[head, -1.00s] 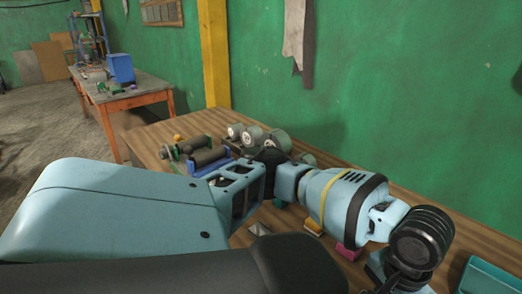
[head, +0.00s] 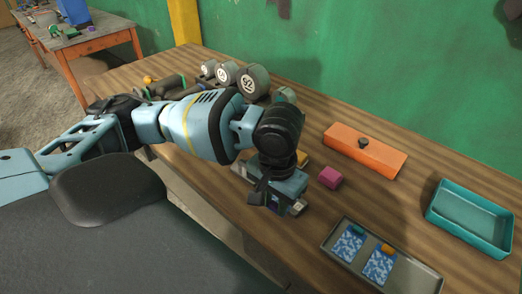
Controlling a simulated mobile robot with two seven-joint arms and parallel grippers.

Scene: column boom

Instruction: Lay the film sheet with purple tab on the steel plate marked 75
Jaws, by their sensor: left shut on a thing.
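My left gripper (head: 280,204) points down over the wooden bench, left of the shallow grey tray. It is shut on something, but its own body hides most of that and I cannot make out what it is. I cannot make out the film sheet with the purple tab. Two blue-and-white patterned sheets lie in the tray, one with a green tab (head: 348,245) and one with an orange tab (head: 380,264). No steel plate marked 75 can be made out; my left arm covers part of the bench. My right gripper is not in view.
The grey tray (head: 418,276) has bare room at its right end. An orange box (head: 364,149) with a dark knob, a teal tray (head: 470,216) and a magenta block (head: 330,177) stand on the bench. Several round grey weights (head: 253,83) stand behind my arm.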

